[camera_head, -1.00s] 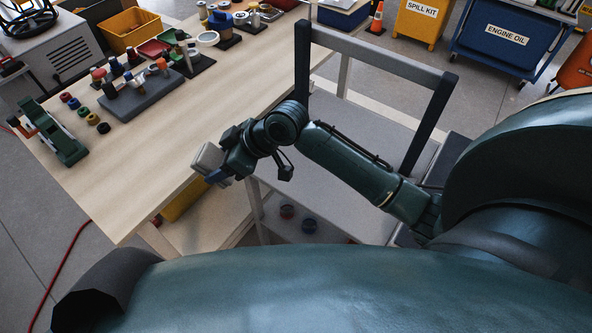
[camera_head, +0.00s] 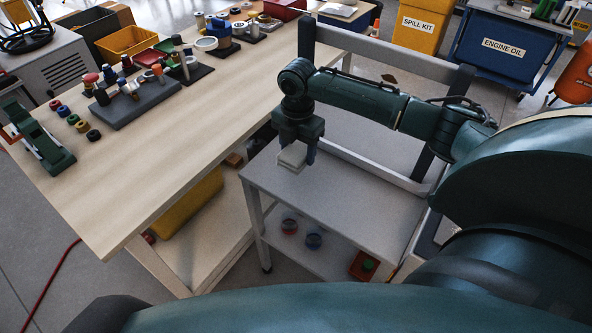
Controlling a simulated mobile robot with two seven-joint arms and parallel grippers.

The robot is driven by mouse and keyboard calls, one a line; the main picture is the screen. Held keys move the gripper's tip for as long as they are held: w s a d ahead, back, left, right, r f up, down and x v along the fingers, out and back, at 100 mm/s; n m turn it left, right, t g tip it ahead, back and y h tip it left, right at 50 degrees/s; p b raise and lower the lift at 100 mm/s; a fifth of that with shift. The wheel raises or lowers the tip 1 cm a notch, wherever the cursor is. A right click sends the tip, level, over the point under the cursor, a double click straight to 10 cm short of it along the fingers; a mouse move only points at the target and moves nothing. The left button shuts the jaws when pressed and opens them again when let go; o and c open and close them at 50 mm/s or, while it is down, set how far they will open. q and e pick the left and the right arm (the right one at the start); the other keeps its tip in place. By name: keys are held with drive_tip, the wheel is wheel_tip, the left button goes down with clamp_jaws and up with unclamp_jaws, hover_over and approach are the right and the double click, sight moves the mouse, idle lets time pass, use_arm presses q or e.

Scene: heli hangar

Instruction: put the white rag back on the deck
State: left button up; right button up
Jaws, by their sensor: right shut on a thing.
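The white rag (camera_head: 291,157) is a small pale folded piece held between the fingers of my right gripper (camera_head: 296,154). The gripper points down and is shut on it. The rag hangs over the grey top of the cart (camera_head: 350,195), near its far left part; whether it touches the surface I cannot tell. The cart top, which may be the deck, is otherwise bare where it shows. My left gripper is not in view.
The wooden workbench (camera_head: 165,185) stands left of the cart, carrying a grey block of tools (camera_head: 140,106) and a green device (camera_head: 40,140). Small round items (camera_head: 289,226) lie on the lower shelf.

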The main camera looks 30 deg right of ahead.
sight(297, 150)
wheel_tip(297, 150, down, 6)
drive_tip(key=shift+f+b, duration=0.1)
drive_tip(key=shift+b, duration=0.2)
drive_tip(key=o, duration=0.9)
wheel_tip(297, 150, up, 12)
drive_tip(key=shift+r+p, duration=0.1)
drive_tip(key=shift+p, duration=0.65)
drive_tip(key=s+a+f+m+t+y, duration=0.2)
drive_tip(key=s+a+f+m, duration=0.15)
drive_tip(key=a, duration=0.35)
drive_tip(key=s+a+f+m+t+y, duration=0.1)
drive_tip(key=s+a+f+m+y, duration=0.15)
drive_tip(key=a+f, duration=0.3)
drive_tip(key=s+a+f+m+t+y, duration=0.1)
drive_tip(key=s+a+f+m+t, duration=0.2)
drive_tip(key=a, duration=0.5)
drive_tip(key=s+r+m+t, duration=0.1)
drive_tip(key=s+m+t, duration=0.1)
drive_tip(key=s+m, duration=0.1)
drive_tip(key=s+d+m+t, duration=0.1)
drive_tip(key=s+m+t, duration=0.1)
drive_tip(key=s+m, duration=0.1)
drive_tip(key=s+d+r+m+t+h, duration=0.1)
drive_tip(key=s+m, duration=0.2)
drive_tip(key=m, duration=0.2)
drive_tip(key=shift+s+d+r+t, duration=0.15)
drive_tip(key=shift+s+r+t, duration=0.15)
drive_tip(key=shift+t, duration=0.1)
